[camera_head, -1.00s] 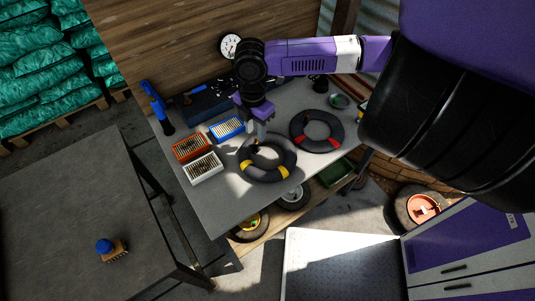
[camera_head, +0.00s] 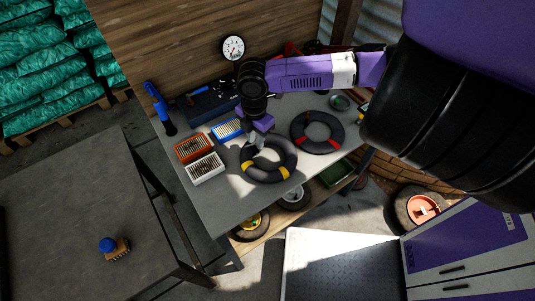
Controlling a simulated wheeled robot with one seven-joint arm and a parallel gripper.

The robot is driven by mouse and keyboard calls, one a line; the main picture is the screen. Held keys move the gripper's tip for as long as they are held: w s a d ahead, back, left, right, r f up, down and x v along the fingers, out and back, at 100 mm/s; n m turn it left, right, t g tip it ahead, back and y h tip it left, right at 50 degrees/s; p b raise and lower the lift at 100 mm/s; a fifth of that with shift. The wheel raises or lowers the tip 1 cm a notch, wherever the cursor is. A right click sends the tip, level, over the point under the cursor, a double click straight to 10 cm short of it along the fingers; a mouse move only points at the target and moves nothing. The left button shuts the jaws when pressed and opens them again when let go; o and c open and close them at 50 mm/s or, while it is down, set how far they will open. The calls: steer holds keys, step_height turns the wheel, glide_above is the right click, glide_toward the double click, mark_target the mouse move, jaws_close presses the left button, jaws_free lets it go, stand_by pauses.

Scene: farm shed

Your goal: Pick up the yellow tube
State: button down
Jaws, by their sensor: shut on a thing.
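The yellow tube is a dark ring with yellow bands (camera_head: 268,174); it lies on the grey workbench (camera_head: 233,205). My gripper (camera_head: 259,143) is at the ring's far side, pointing down, and is shut on the ring's far edge. The fingertips are small and partly hidden, so the exact contact is hard to see. A similar dark ring with red bands (camera_head: 322,147) lies just to the right of it.
Red (camera_head: 192,148), white (camera_head: 204,168) and blue (camera_head: 227,129) boxes stand left of the ring. A blue-handled tool (camera_head: 158,107) is at the bench's left edge. The bench's front part is clear. A dark table (camera_head: 80,205) stands at left.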

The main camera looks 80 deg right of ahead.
steer(key=shift+s+a+f, duration=0.3)
steer(key=shift+s+f, duration=0.1)
steer(key=shift+f, duration=0.1)
step_height(320, 180, up, 20)
steer(key=b, duration=0.1)
steer(key=shift+w+d+r, duration=0.15)
steer(key=shift+w+r, duration=0.05)
steer(key=shift+r, duration=0.05)
stand_by(0.5)
